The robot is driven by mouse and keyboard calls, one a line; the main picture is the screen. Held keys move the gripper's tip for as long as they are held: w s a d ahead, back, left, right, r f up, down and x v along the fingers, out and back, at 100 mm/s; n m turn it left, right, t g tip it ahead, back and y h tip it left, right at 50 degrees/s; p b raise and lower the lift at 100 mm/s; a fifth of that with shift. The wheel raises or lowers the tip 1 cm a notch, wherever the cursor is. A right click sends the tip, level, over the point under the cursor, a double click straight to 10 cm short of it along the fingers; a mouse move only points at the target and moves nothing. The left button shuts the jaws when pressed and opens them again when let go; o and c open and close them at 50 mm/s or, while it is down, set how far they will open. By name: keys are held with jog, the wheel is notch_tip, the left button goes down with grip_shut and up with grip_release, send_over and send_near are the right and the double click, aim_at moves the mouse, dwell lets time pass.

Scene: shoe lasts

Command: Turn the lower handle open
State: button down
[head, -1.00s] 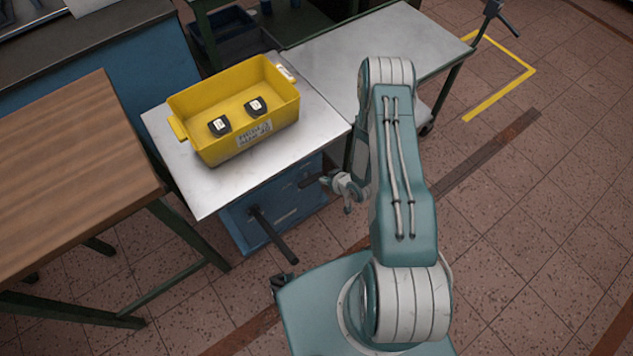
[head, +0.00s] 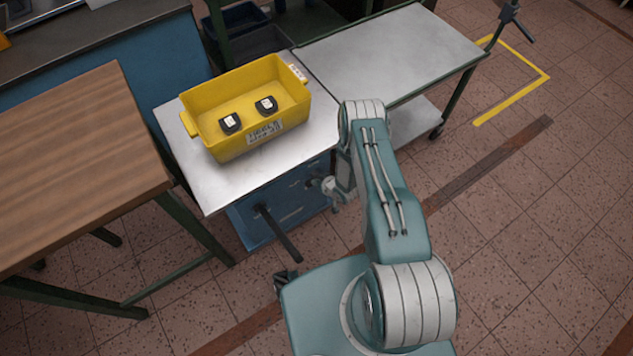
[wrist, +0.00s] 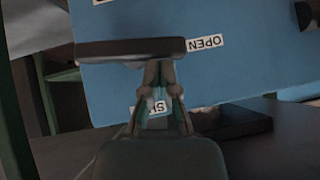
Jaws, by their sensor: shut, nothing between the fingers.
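In the wrist view, a dark bar handle (wrist: 125,48) crosses in front of a blue cabinet face (wrist: 250,70). My gripper (wrist: 160,68) is shut and empty, its fingertips close to the bar's edge; I cannot tell if they touch. A white OPEN label (wrist: 206,42) is right of the bar and reads upside down. A second label (wrist: 150,108), partly hidden by my fingers, shows "SH". In the head view, my gripper (head: 334,190) is at the cabinet's right front. A dark handle (head: 277,233) sticks out of the cabinet (head: 250,225) to its left. I cannot tell which handle the wrist view shows.
A yellow bin (head: 205,140) holding two dark items stands on the metal top (head: 205,185) above the cabinet. A wooden table (head: 80,160) is at left, a metal cart (head: 400,50) at back right.

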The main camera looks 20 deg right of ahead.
jog(key=shift+s+a+f, duration=0.25)
jog(key=shift+f, duration=0.4)
jog(key=shift+a, duration=0.1)
